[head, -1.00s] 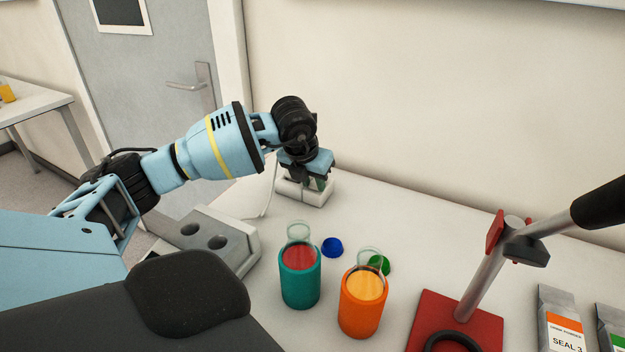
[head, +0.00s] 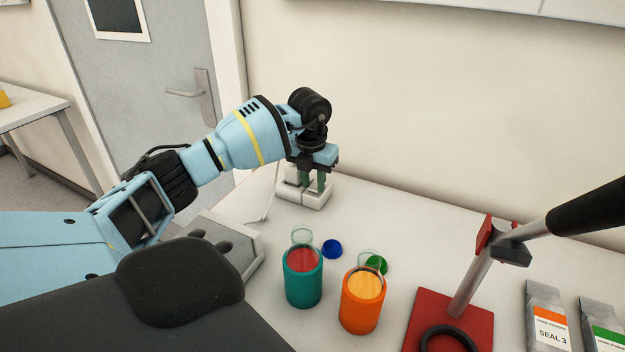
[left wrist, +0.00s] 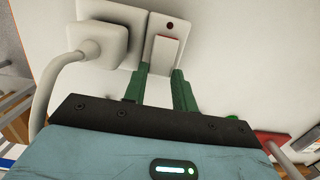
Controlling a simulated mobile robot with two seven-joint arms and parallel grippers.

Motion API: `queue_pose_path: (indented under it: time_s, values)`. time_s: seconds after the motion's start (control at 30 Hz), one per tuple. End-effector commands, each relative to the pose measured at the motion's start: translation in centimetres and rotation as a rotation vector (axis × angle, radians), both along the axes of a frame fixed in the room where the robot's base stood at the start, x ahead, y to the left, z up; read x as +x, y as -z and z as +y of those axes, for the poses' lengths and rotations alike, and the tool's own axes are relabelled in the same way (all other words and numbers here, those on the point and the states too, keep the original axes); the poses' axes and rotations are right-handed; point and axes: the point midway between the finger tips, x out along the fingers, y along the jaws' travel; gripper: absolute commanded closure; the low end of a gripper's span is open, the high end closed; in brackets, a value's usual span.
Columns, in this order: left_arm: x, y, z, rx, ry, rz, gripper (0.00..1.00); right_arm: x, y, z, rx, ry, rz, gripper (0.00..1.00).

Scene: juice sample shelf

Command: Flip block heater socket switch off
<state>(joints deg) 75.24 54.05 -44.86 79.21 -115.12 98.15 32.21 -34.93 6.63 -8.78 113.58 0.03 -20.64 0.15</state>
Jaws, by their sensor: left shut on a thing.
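The white socket box (head: 316,199) stands on the bench near the wall. In the left wrist view it holds a white plug (left wrist: 100,42) with a cord on the left and a pale rocker switch (left wrist: 166,50) on the right. A small dark red indicator (left wrist: 170,26) sits above the rocker. My left gripper (head: 313,190) is over the socket, pointing down. In the left wrist view its green fingers (left wrist: 161,72) are at the rocker's lower end, one to each side, shut on the switch. Exact contact is partly hidden. My right gripper is not in view.
The grey block heater (head: 246,252) with round holes is at left, partly hidden by my body. A teal jar (head: 303,285) and an orange jar (head: 362,312) stand in front, with blue (head: 332,249) and green caps (head: 376,265). A red-based stand (head: 425,310) is at right.

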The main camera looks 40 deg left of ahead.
Motion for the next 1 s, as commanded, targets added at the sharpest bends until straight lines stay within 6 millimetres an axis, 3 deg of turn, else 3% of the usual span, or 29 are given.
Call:
queue_pose_path:
  time_s: [0.1, 0.13, 0.27, 0.63, 1.0]
  values:
    - [0.0, 0.0, 0.0, 0.000, 0.000, 0.000, 0.96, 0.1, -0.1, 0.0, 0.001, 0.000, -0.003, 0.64]
    - [0.0, 0.0, 0.0, 0.000, 0.000, 0.000, 0.69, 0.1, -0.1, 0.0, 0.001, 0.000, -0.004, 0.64]
    - [0.0, 0.0, 0.0, 0.000, 0.000, 0.000, 0.52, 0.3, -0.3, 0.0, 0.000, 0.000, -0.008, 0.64]
    - [0.0, -0.5, 0.0, 0.000, -0.001, -0.003, 0.51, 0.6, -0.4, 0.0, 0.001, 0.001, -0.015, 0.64]
    - [-0.5, -5.9, -0.2, 0.000, 0.000, -0.004, 0.51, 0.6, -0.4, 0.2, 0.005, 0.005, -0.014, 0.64]
